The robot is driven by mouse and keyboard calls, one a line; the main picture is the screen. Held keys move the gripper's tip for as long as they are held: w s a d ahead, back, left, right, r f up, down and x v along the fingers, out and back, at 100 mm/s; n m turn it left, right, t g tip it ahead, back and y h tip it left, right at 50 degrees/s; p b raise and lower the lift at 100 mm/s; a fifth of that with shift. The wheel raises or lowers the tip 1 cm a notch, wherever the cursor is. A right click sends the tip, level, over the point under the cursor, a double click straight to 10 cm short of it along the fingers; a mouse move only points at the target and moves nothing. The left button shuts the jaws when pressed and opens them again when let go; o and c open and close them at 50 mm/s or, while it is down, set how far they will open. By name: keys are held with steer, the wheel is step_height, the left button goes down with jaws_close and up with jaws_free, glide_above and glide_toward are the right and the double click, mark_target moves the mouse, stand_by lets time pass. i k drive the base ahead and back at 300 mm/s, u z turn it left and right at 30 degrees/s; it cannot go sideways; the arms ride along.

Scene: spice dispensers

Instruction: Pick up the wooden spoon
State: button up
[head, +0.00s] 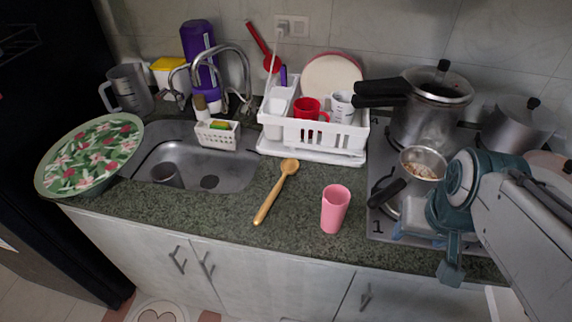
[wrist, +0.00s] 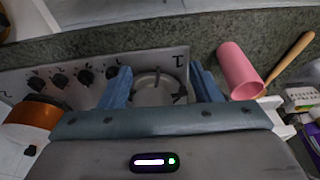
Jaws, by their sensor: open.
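The wooden spoon (head: 268,203) lies on the dark green granite counter between the sink and a pink cup (head: 335,209). Its round head points toward the dish rack and its handle toward the counter's front edge. Part of the spoon (wrist: 291,57) shows at the right of the wrist view, beyond the pink cup (wrist: 239,70). My gripper (wrist: 162,82) is open, with nothing between its two blue fingers. It is over the stove area at the right, apart from the spoon, with the cup between them.
A white dish rack (head: 316,133) with cups stands behind the spoon. The sink (head: 232,178) and a floral tray (head: 62,190) are at left. A small pan (head: 424,161) and a pressure cooker (head: 424,120) are on the stove. The counter around the spoon is clear.

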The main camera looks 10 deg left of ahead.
mark_target(291, 166)
steer(key=z, duration=0.65)
steer(key=k, duration=1.3)
steer(key=u, duration=0.15)
steer(key=i, duration=0.55)
steer(key=u, duration=1.2)
steer(key=i, duration=0.5)
steer(key=u, duration=0.5)
